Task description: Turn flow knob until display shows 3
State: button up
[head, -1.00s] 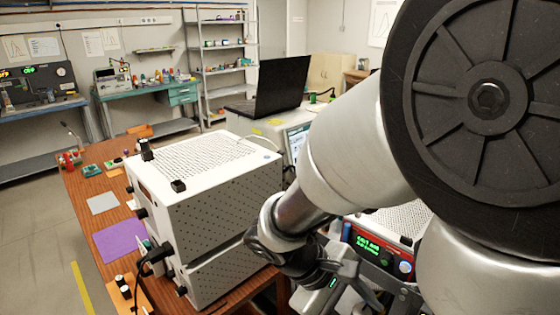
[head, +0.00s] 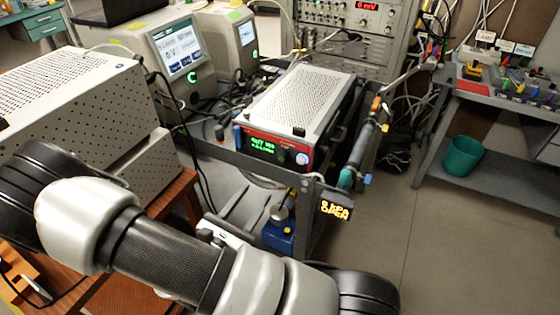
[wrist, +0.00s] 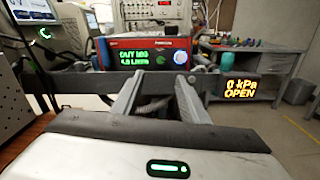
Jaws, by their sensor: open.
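The red-fronted flow unit (head: 300,115) with a perforated white top sits on a grey cart. Its green display (head: 262,147) has two lines; the upper looks like "OUT 103", and the lower is too small to read surely. On its front in the wrist view (wrist: 146,42), a pale knob (wrist: 180,57) is at the right, with a smaller dark green knob (wrist: 162,60) beside it. The pale knob also shows in the head view (head: 302,158). My gripper (wrist: 160,80) is open and empty, its fingers apart, short of and below the front panel. Nothing touches the knobs.
The grey cart rail (wrist: 80,82) runs below the unit, close to my fingers. A yellow "0 kPa OPEN" readout (wrist: 241,89) hangs at the right. A large white perforated box (head: 75,95) stands left. Open floor lies right of the cart.

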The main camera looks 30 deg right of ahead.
aim_at(281, 159)
jog(key=x, duration=1.5)
jog(key=shift+s+d, duration=0.1)
jog(key=shift+d, duration=0.1)
jog(key=shift+c, duration=0.4)
grip_shut()
jog(key=shift+n, duration=0.3)
jog(key=shift+r+n+p, duration=0.1)
jog(key=shift+n+p, duration=0.9)
jog(key=n+p, duration=0.2)
jog(key=n, duration=0.1)
jog(key=n+p, duration=0.3)
jog(key=n, duration=0.3)
